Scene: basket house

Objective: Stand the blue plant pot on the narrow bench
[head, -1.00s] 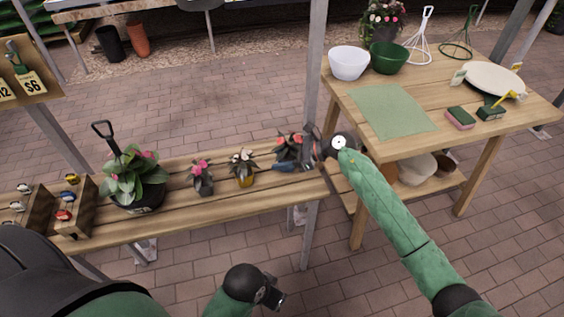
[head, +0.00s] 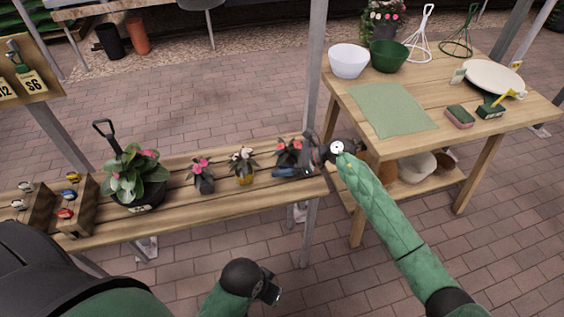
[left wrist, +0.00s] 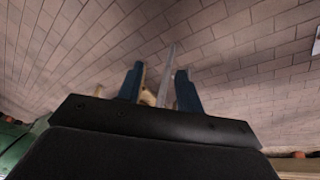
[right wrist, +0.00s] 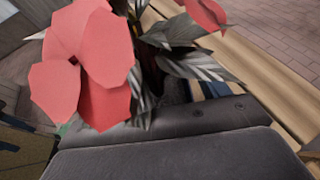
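The plant with red flowers (head: 289,152) is at the right end of the narrow slatted bench (head: 225,211). Blue shows low beside it (head: 281,173), but I cannot tell how much of this is the blue pot and how much my finger. My right gripper (head: 300,168) is at this plant, low over the bench. In the right wrist view red petals (right wrist: 95,65) and grey-green leaves cover most of the fingers; one blue finger (right wrist: 214,89) shows. Whether it grips the pot is hidden. My left gripper (left wrist: 160,88) is open and empty, above the paving in front of the bench.
A yellow pot (head: 244,178) and a dark pot with pink flowers (head: 204,185) stand to the left. A large potted plant (head: 138,180) and wooden boxes are further left. A metal post (head: 311,95) rises by the bench's right end. The wooden table (head: 352,118) holds bowls and sponges.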

